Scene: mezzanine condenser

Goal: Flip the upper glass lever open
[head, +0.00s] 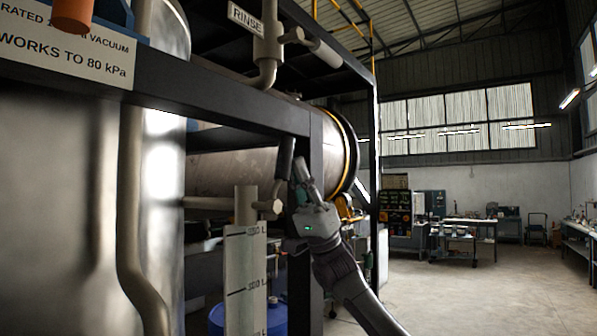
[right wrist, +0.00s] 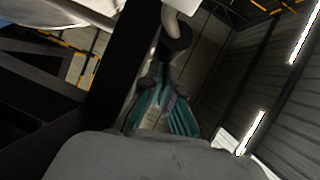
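The clear-scaled sight glass (head: 245,280) stands at the lower middle of the head view. A grey fitting (head: 246,204) with a short side stub (head: 268,208) sits at its top. A dark lever handle (head: 285,158) rises above the stub, roughly upright and slightly tilted. My right gripper (head: 300,172) is just right of the handle, fingers pointing up. In the right wrist view its teal fingers (right wrist: 163,62) converge and look shut, close below a dark round end (right wrist: 178,36), probably the handle. Contact cannot be told. My left gripper is out of view.
A black frame post (head: 316,150) and beam (head: 200,97) stand close to my right gripper. A large metal tank (head: 60,190) fills the left. A horizontal cylinder (head: 225,172) lies behind. A blue drum (head: 276,318) is low down. Open floor (head: 490,300) extends right.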

